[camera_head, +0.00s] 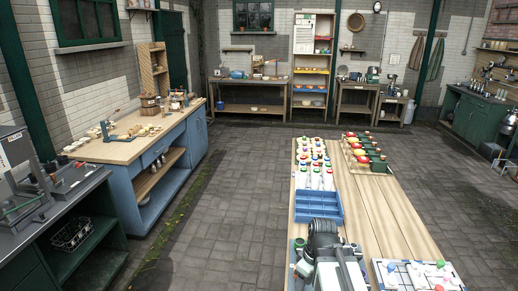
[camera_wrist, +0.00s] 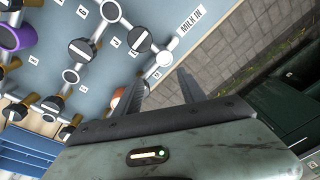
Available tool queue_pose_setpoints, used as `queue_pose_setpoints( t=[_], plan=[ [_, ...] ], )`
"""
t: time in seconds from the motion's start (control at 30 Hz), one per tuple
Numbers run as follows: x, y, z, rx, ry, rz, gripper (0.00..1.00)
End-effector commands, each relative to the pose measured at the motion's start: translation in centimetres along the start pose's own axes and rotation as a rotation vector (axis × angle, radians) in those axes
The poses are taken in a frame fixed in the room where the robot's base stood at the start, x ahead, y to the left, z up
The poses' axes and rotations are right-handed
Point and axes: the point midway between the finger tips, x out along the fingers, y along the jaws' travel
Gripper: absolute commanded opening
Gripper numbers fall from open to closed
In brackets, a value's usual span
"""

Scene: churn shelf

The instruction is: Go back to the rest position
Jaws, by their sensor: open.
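My gripper (camera_wrist: 160,76) shows in the wrist view with its two dark fingers spread apart and nothing between them. It is over the edge of a blue-grey board (camera_wrist: 125,12) marked "MILK IN". The board bears numbered ring and knob fittings, one white round fitting (camera_wrist: 164,58) lying just beyond the fingertips. I cannot tell whether the fingers touch anything. In the head view my arm (camera_head: 325,245) is low over the near end of the wooden table (camera_head: 385,215), and it hides my fingertips and most of the board.
A blue divided crate (camera_head: 318,219) stands just beyond my arm. Behind it are several white bottles with coloured caps (camera_head: 315,178) and a rack of dark green bottles (camera_head: 378,164). A white panel (camera_head: 400,280) lies right of my arm. A blue workbench (camera_head: 150,158) stands left; paved floor (camera_head: 235,200) between is clear.

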Motion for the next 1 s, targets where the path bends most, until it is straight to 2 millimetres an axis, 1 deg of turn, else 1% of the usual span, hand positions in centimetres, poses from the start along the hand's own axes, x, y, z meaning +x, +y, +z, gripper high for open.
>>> queue_pose_setpoints(
  t=[0.03,0.1,0.2,0.3,0.4,0.53,1.0],
  plan=[
    [0.3,-1.0,-0.3,0.076,-0.022,0.016,0.48],
    [0.3,-1.2,-0.1,0.223,-0.045,0.043,0.48],
    [0.2,-0.7,1.0,0.446,-0.064,0.084,0.48],
    [0.1,-0.2,1.6,0.636,-0.07,0.115,0.48],
    [0.1,-0.1,1.7,0.766,-0.066,0.127,0.48],
    [0.1,-0.1,1.7,0.826,-0.062,0.128,0.48],
    [0.1,-0.1,1.7,0.824,-0.061,0.126,0.48]
  ],
)
